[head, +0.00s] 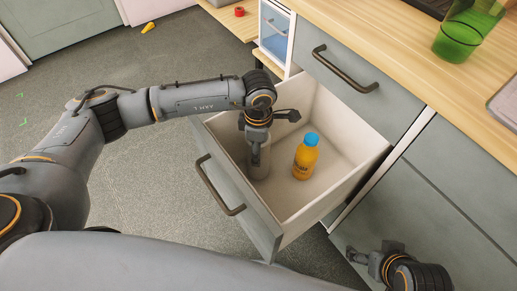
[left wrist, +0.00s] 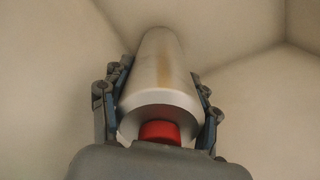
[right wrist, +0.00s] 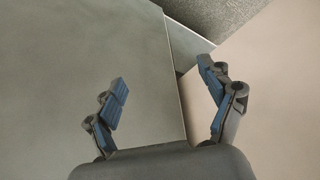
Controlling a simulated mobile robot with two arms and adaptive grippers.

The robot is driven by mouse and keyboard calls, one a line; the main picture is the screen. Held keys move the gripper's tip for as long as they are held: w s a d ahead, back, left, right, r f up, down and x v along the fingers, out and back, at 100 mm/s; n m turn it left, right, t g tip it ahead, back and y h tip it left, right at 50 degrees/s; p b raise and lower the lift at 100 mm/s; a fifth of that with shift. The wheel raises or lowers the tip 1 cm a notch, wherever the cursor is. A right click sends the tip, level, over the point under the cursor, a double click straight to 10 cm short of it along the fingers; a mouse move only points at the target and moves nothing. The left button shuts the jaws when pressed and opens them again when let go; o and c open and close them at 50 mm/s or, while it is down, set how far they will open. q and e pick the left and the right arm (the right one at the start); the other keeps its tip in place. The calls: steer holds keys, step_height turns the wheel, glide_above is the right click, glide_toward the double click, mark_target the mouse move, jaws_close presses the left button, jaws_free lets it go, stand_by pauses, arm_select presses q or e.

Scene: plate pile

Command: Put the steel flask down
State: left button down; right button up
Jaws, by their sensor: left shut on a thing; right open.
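The steel flask (head: 259,160) is inside the open drawer (head: 235,205), near its left end, with my left gripper (head: 257,150) over its top. In the left wrist view the silver flask (left wrist: 163,75) with a red cap (left wrist: 160,132) stands between the fingers of my left gripper (left wrist: 158,105), which is shut on it. Whether its base touches the drawer floor cannot be told. My right gripper (right wrist: 165,100) is open and empty, in front of the cabinet; in the head view it shows at the lower right (head: 372,256).
An orange bottle with a blue cap (head: 306,157) stands in the drawer, right of the flask. The wooden counter (head: 400,60) above holds a green container (head: 466,35). A red object (head: 239,11) lies on a low surface at the back. A yellow object (head: 148,27) lies on the floor.

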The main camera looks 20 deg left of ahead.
steer(key=shift+w+a, duration=0.1)
steer(key=shift+w, duration=0.1)
arm_select(q)
steer(key=shift+f, duration=0.15)
arm_select(e)
steer(key=shift+w+r+t, duration=0.1)
steer(key=shift+w+t, duration=0.2)
arm_select(q)
steer(key=shift+c, duration=1.7)
jaws_free()
arm_select(e)
steer(key=shift+w+a+r, duration=0.1)
steer(key=shift+w, duration=0.05)
arm_select(q)
step_height(320, 180, up, 12)
steer(key=shift+r+p, duration=0.1)
steer(key=shift+p, duration=1)
arm_select(e)
steer(key=s, duration=0.1)
steer(key=s+g, duration=0.1)
steer(key=s+d+r, duration=0.1)
steer(key=shift+s+g, duration=0.3)
